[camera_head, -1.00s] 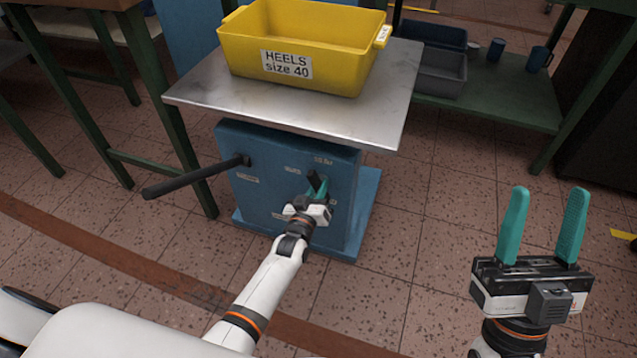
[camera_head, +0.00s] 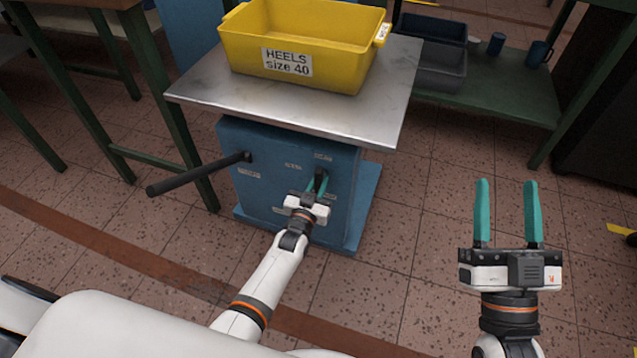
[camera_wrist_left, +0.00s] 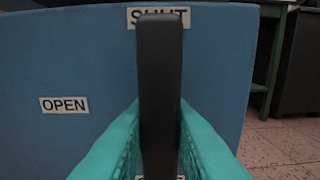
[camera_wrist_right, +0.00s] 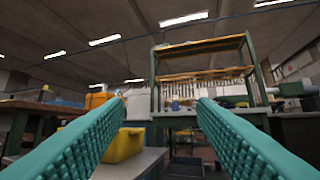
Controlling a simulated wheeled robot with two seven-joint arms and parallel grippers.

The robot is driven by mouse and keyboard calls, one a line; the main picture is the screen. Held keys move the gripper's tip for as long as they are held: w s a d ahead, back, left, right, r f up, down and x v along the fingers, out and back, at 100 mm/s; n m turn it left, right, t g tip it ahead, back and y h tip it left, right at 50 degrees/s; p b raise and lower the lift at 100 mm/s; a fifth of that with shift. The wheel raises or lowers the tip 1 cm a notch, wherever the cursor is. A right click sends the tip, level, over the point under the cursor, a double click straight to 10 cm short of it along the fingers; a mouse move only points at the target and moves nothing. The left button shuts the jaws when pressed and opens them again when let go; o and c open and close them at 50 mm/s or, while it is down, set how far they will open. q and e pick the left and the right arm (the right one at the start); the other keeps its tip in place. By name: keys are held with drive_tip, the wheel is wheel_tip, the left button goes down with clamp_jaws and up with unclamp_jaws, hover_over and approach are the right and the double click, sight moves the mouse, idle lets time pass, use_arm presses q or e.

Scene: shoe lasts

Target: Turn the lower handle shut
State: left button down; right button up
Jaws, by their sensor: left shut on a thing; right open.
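The lower handle is a black bar (camera_wrist_left: 160,70) on the front of the blue cabinet (camera_wrist_left: 80,60). In the left wrist view it stands upright and its upper end covers part of the SHUT label (camera_wrist_left: 184,17). The OPEN label (camera_wrist_left: 64,105) is to its left. My left gripper (camera_head: 317,186) is shut on the handle, one green finger on each side. The handle's lower end is hidden low in the left wrist view. My right gripper (camera_head: 508,188) is open and empty, raised at the right, away from the cabinet.
A long black lever (camera_head: 198,174) sticks out from the cabinet's left side. A metal top (camera_head: 300,112) above carries a yellow bin (camera_head: 335,65) marked HEELS size 40. A green shelf (camera_head: 500,95) stands behind right. The floor between my grippers is clear.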

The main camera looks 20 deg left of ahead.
use_arm(q)
drive_tip(key=shift+f, duration=0.1)
drive_tip(key=c, duration=1.3)
unclamp_jaws()
drive_tip(key=s+p, duration=0.2)
drive_tip(key=s, duration=0.3)
drive_tip(key=p, duration=0.2)
approach(317, 187)
drive_tip(key=shift+s, duration=0.55)
use_arm(e)
wheel_tip(317, 187, down, 14)
drive_tip(key=d+g+h, duration=0.2)
drive_tip(key=g+h, duration=0.1)
drive_tip(key=g, duration=0.7)
drive_tip(key=shift+s+d, duration=0.2)
drive_tip(key=shift+s, duration=0.15)
drive_tip(key=shift+m, duration=0.3)
